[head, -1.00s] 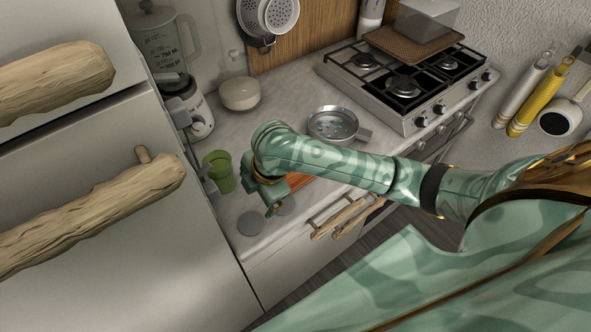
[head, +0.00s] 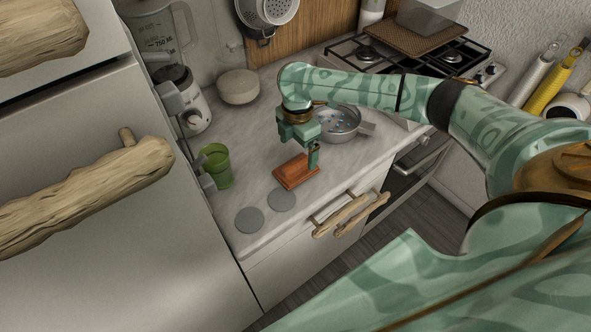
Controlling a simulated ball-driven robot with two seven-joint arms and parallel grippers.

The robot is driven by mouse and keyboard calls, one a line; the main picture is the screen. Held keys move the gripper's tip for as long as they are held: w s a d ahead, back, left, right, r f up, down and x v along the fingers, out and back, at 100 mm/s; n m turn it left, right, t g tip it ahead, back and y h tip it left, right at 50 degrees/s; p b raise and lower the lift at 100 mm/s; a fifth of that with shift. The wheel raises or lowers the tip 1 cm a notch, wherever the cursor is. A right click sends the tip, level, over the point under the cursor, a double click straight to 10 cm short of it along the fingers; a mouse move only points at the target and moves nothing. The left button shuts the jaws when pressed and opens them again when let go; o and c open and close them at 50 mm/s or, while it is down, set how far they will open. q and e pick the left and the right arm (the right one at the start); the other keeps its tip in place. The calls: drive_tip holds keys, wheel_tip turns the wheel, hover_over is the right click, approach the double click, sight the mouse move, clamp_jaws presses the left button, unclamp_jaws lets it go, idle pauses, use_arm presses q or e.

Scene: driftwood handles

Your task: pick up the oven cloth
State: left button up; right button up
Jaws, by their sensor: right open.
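The oven cloth appears to be the orange-brown folded piece (head: 296,172) lying on the pale counter near its front edge. My right gripper (head: 303,156) hangs over the cloth, pointing down, with its jaws open. One finger shows at the cloth's far right side; the other is hard to make out. I cannot tell whether the finger touches the cloth. Nothing is seen between the jaws. My left gripper is out of view.
Two grey discs (head: 249,220) lie left of the cloth, with a green cup (head: 216,165) behind them. A metal pan (head: 340,122) stands behind my right gripper, near the stove (head: 400,55). Driftwood handles (head: 345,213) stick out below the counter edge.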

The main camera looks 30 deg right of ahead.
sight(298, 161)
drive_tip(key=f, duration=0.2)
drive_tip(key=f+b, duration=0.1)
drive_tip(key=s+f+b, duration=0.1)
drive_tip(key=f, duration=0.1)
drive_tip(key=shift+a+f, duration=0.3)
drive_tip(key=shift+f, duration=0.05)
drive_tip(key=shift+w+r, duration=0.1)
drive_tip(key=c, duration=1.1)
